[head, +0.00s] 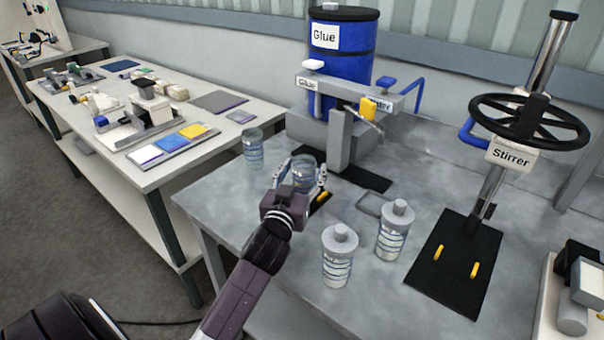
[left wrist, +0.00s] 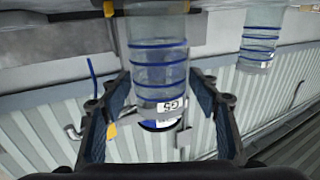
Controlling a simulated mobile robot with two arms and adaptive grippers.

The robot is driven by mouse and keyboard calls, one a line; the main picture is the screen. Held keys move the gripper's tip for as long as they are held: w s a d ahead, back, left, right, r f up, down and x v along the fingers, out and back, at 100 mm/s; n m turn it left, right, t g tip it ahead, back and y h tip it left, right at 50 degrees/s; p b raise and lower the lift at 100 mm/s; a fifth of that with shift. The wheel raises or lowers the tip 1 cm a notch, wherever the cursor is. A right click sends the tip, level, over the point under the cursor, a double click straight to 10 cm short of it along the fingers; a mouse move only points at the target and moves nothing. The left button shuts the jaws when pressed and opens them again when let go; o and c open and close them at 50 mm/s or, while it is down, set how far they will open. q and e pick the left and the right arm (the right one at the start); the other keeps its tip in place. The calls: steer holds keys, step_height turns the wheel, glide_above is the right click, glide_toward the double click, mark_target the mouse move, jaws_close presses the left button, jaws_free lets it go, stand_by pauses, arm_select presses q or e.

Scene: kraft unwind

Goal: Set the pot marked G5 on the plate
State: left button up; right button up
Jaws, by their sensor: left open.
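The pot marked G5 (left wrist: 160,85) is a clear jar with blue bands, open-topped in the head view (head: 304,172). Its label reads upside down in the left wrist view. My left gripper (head: 303,182) is open, with one finger on each side of this pot. I see a gap beside the pot in the left wrist view. The black plate under the glue tap (head: 368,178) lies around and behind the pot, with a yellow peg (head: 322,197) beside the gripper. The pot's base is hidden, so I cannot tell whether it rests on this plate. My right gripper is out of view.
Another clear pot (head: 253,150) stands to the left. Two grey-lidded pots (head: 339,258) (head: 392,232) stand to the right, near a grey square frame (head: 370,204). The stirrer's black plate (head: 445,285) has two yellow pegs. The blue glue drum (head: 345,65) stands behind.

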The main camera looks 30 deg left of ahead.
arm_select(q)
steer(key=b+v, duration=0.1)
steer(key=v, duration=0.9)
steer(key=shift+s+d+r+b, duration=0.1)
steer(key=shift+s+d+b, duration=0.05)
steer(key=shift+s+b, duration=0.25)
steer(key=shift+s+d+r, duration=0.15)
steer(key=shift+s, duration=0.45)
